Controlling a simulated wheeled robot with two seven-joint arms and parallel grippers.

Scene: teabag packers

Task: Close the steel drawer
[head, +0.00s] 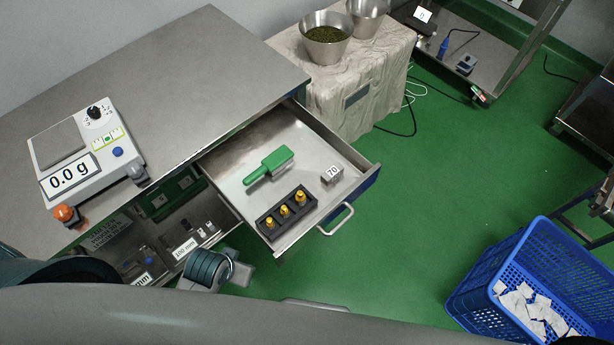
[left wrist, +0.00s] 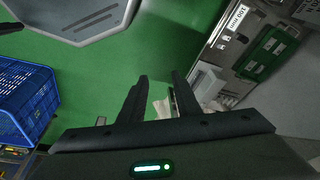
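The steel drawer (head: 222,178) is pulled well out of the steel bench (head: 190,80) in the head view. Its bar handle (head: 338,222) is on the front panel, facing right and down, and nothing touches it. Inside lie a green scoop-like tool (head: 270,166), a black block with brass weights (head: 286,213) and a small block marked 70 (head: 331,174). In the left wrist view my left gripper (left wrist: 160,80) has its two fingers apart, over the green floor beside the bench's lower shelf. I cannot make out its fingertips in the head view. My right gripper is not in view.
A scale (head: 85,150) reading 0.0 g stands on the bench. Steel buckets (head: 326,40) stand on a cloth-covered table behind the drawer. A blue crate (head: 480,275) with white packets is at lower right. Green floor (head: 410,210) is clear in front of the drawer.

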